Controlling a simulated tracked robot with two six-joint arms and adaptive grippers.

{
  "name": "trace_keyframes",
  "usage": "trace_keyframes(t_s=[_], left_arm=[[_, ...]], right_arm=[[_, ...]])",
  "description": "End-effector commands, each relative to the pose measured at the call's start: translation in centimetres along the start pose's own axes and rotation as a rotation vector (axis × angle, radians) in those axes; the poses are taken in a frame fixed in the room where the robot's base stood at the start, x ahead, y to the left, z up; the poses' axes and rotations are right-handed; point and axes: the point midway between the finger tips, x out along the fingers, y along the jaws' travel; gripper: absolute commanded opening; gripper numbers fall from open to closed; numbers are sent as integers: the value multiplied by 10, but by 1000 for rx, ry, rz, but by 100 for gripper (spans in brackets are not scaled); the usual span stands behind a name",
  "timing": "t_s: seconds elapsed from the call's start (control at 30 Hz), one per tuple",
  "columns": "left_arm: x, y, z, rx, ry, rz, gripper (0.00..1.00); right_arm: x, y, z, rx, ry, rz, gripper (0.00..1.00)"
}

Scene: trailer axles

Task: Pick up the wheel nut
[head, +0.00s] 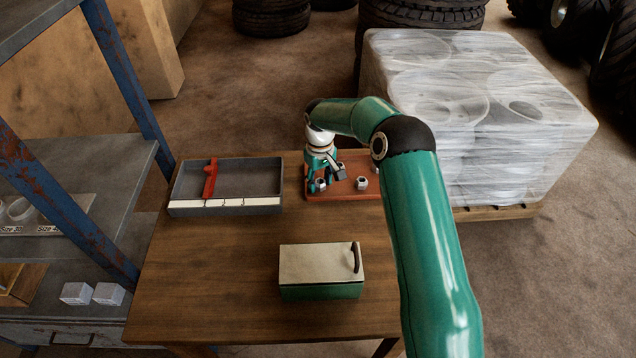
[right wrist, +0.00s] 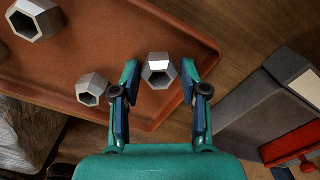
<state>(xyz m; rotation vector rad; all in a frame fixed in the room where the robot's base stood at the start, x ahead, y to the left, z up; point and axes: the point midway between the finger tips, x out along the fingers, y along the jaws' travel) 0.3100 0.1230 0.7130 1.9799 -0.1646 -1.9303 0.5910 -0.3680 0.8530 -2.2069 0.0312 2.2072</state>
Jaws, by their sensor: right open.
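Several grey hexagonal wheel nuts lie on a reddish-brown tray (head: 345,196) on the wooden table. My right gripper (right wrist: 160,88) is open, and one wheel nut (right wrist: 159,72) shows between its fingertips in the right wrist view. I cannot tell whether the fingers touch it. A smaller-looking nut (right wrist: 92,88) is just outside the left finger, and a larger-looking one (right wrist: 36,20) is at the upper left. In the head view the gripper is low over the tray's left part; another nut (head: 361,183) lies to its right. My left gripper is out of view.
A grey divided bin (head: 225,206) with a red object (head: 210,180) stands left of the tray. A green box with a beige lid (head: 318,262) is nearer on the table. A wrapped pallet (head: 500,120) stands behind right. The table's left front is clear.

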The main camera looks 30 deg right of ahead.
Motion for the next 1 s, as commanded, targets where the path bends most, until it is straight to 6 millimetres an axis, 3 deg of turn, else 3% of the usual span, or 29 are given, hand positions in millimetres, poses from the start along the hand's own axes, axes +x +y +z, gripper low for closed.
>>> trace_keyframes(t_s=[0.13,0.4,0.77,1.0], left_arm=[[0,0,0,0,0,0,40],[0,0,0,0,0,0,40],[1,0,0,0,0,0,40],[6,-2,0,0,0,0,40]], right_arm=[[0,0,0,0,0,0,41],[0,0,0,0,0,0,0],[-4,0,0,-1,1,1,0],[-25,0,-1,-1,4,2,0]])
